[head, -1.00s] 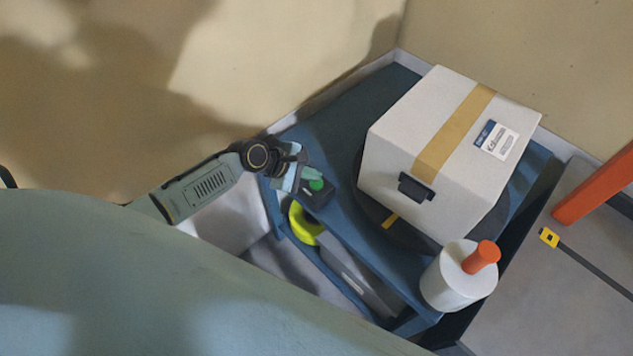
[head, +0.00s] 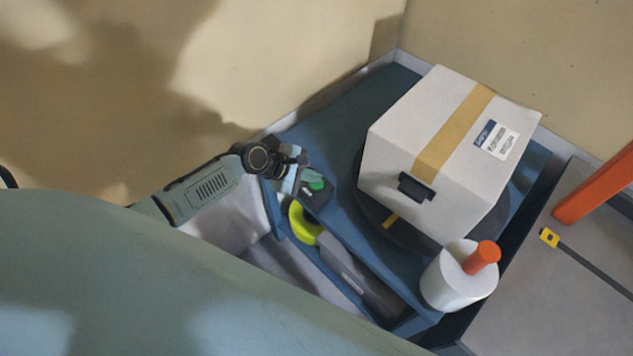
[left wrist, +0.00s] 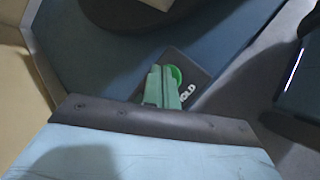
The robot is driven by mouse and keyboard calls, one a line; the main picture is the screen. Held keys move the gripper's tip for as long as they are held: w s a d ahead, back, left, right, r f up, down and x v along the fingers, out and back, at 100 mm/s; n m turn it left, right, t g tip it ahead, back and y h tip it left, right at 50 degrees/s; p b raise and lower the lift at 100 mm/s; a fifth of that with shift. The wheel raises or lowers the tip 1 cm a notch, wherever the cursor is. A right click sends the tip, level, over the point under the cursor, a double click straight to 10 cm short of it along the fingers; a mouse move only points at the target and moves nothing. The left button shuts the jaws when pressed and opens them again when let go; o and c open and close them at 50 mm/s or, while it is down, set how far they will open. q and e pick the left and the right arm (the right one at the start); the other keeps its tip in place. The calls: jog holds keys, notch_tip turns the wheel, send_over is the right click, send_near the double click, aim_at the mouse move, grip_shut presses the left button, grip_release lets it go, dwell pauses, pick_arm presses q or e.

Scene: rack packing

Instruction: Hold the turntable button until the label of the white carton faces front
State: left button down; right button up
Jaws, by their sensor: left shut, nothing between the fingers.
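The white carton (head: 405,150) sits on a dark round turntable (head: 372,212) on the blue table. A strip of tan tape crosses its top. Its blue-and-white label (head: 496,139) shows on the top face near the right edge. A black handle-like piece (head: 416,187) is on its near side. The green button (head: 317,185) is on a dark box marked with partly hidden lettering. My left gripper (head: 304,178) is shut and empty, its tips at the button. In the left wrist view the green fingertips (left wrist: 160,86) overlap the button (left wrist: 175,74); whether they press it I cannot tell.
A white roll (head: 450,283) with an orange piece (head: 482,257) stands at the table's near right corner. A yellow-green round thing (head: 303,226) lies on a lower shelf. A yellow mark (head: 391,221) is on the turntable rim. An orange bar (head: 595,190) is at right.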

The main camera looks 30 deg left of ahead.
jog(key=shift+s, duration=0.35)
